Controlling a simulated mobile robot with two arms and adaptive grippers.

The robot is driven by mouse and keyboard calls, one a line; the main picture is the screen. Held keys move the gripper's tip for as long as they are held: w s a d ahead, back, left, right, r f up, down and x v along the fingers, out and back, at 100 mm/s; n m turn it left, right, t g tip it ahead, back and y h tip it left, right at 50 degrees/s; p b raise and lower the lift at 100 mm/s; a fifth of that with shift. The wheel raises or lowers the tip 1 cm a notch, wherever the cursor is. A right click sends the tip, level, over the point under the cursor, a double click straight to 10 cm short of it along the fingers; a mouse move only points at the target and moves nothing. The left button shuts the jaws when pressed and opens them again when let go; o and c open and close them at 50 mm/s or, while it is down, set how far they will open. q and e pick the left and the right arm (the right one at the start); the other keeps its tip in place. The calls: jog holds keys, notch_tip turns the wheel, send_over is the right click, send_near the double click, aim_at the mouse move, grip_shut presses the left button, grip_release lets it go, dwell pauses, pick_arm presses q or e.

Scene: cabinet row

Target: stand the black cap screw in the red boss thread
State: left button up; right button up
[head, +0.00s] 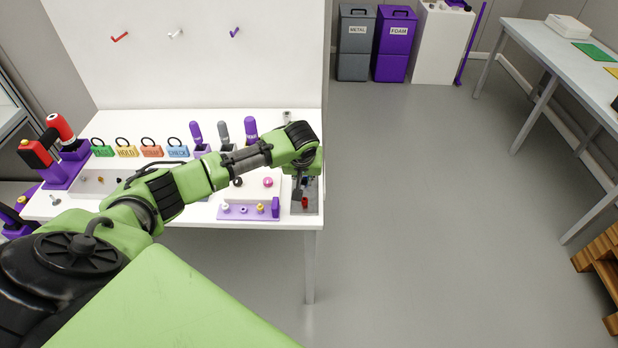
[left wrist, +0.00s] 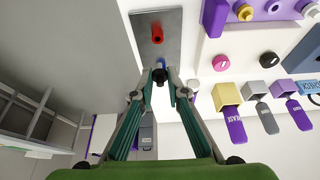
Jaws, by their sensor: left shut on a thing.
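My left gripper (head: 303,181) is over the right front corner of the white table, above a grey metal plate (head: 313,207). In the left wrist view its fingers (left wrist: 160,84) are shut on the black cap screw (left wrist: 160,75), whose dark head shows between the tips. The red boss (left wrist: 157,35) stands on the plate, beyond the fingertips, with a dark hole in its top. In the head view the red boss (head: 305,202) is just in front of the gripper. A blue boss (left wrist: 161,63) is right by the screw, partly hidden. I cannot tell whether they touch. My right gripper is not in view.
A purple rack (head: 240,212) with small fittings lies left of the plate. A pink knob (head: 268,182) and a black knob (head: 237,182) sit behind it. Purple and grey handled tools (head: 223,132) stand further back. Open floor lies right of the table.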

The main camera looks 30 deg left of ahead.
aim_at(305, 197)
pick_arm(q)
jog(key=shift+d+r+p, duration=0.1)
jog(key=shift+d+p, duration=0.05)
jog(key=shift+p, duration=0.4)
jog(key=shift+f+b, duration=0.4)
jog(key=shift+f, duration=0.5)
jog(key=shift+f+b, duration=0.5)
jog(key=shift+f, duration=1.45)
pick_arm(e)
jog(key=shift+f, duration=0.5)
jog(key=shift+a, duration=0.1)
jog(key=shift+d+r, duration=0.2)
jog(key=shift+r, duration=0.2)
pick_arm(q)
jog(key=shift+f, duration=0.75)
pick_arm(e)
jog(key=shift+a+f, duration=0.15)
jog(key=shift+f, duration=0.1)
